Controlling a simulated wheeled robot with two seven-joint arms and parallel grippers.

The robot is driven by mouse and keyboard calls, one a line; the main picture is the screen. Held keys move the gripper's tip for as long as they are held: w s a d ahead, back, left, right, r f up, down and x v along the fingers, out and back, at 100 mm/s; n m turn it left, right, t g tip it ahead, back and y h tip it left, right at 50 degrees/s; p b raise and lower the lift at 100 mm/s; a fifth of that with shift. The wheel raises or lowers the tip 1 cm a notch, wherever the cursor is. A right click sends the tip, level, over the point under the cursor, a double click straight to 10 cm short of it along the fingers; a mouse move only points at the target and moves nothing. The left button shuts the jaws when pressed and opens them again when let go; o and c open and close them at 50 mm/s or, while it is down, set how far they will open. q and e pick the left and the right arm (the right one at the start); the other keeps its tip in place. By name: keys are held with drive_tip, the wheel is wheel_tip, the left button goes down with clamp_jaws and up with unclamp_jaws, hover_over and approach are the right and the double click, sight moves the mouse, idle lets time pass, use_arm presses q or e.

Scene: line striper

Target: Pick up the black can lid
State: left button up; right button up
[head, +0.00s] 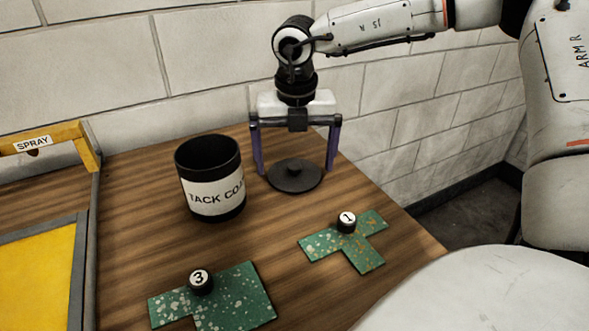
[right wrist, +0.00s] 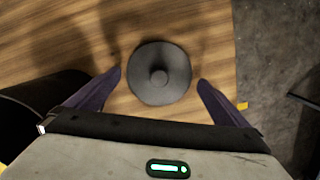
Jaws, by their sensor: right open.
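The black can lid (head: 295,177) lies flat on the wooden table, a round disc with a small knob in its middle. It also shows in the right wrist view (right wrist: 160,84). My right gripper (head: 294,170) points down over the lid, its two purple fingers spread wide on either side of it. In the right wrist view the open fingers (right wrist: 159,85) flank the lid, with a gap on each side and nothing held. My left gripper is not in view.
A black can (head: 212,180) labelled "TACK CO..." stands left of the lid, close to the gripper. Green stencils with knobs marked 1 (head: 370,257) and 3 (head: 240,295) lie nearer on the table (head: 130,215). A brick wall (head: 200,55) rises behind. The table's right edge is near the lid.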

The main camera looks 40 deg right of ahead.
drive_tip(key=shift+w+f, duration=0.1)
drive_tip(key=shift+f, duration=0.55)
drive_tip(key=c, duration=0.9)
